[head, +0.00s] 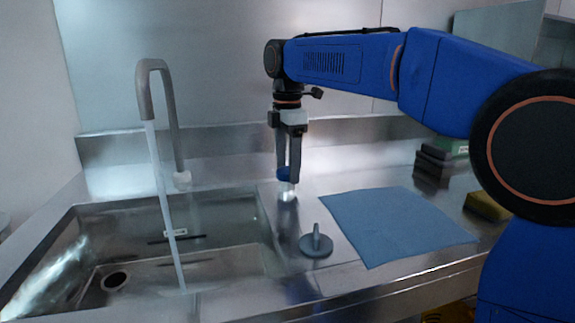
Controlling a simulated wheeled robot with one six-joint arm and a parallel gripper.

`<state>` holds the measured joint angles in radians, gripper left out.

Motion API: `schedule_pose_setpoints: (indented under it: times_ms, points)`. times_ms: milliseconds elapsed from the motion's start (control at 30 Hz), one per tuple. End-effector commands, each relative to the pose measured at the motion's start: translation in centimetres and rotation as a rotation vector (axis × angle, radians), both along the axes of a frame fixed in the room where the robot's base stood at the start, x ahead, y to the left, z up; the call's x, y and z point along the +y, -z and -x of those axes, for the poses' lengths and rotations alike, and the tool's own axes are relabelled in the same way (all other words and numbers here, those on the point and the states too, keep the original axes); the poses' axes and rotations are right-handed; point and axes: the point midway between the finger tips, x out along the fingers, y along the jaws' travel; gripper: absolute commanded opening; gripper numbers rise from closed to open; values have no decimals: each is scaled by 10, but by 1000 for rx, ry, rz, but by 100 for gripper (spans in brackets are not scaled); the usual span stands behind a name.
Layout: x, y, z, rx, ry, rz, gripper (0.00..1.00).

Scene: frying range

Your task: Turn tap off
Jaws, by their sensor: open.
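A grey gooseneck tap (168,105) stands at the back of the steel sink (265,235), and a stream of water (164,205) runs from its spout into the basin. My gripper (287,181) points down over the counter right of the sink. Its jaws are open. A small blue and white piece (286,191) shows at the fingertips; its lower part is pale and reaches the counter. I cannot tell whether the fingers touch it. A grey round disc with an upright grip (316,243) sits on the counter in front of my gripper, apart from it.
A blue cloth (395,226) lies flat on the counter at right. A yellow block (487,206) and a dark stack (434,160) are further right, near my arm. The steel back wall (225,152) rises close behind the tap. A drain hole (115,281) shows in the basin.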

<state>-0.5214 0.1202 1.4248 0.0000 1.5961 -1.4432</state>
Motion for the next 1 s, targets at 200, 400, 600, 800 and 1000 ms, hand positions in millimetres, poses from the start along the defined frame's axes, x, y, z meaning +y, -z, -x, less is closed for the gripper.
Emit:
schedule_pose_setpoints:
  times_ms: [200, 400, 600, 800, 1000]
  points:
    - [0, 0, 0, 0, 0, 0, 40]
    - [0, 0, 0, 0, 1, 0, 20]
    - [0, 0, 0, 0, 28, 0, 20]
    - [0, 0, 0, 0, 126, 0, 20]
    - [0, -1, 0, 0, 283, 0, 20]
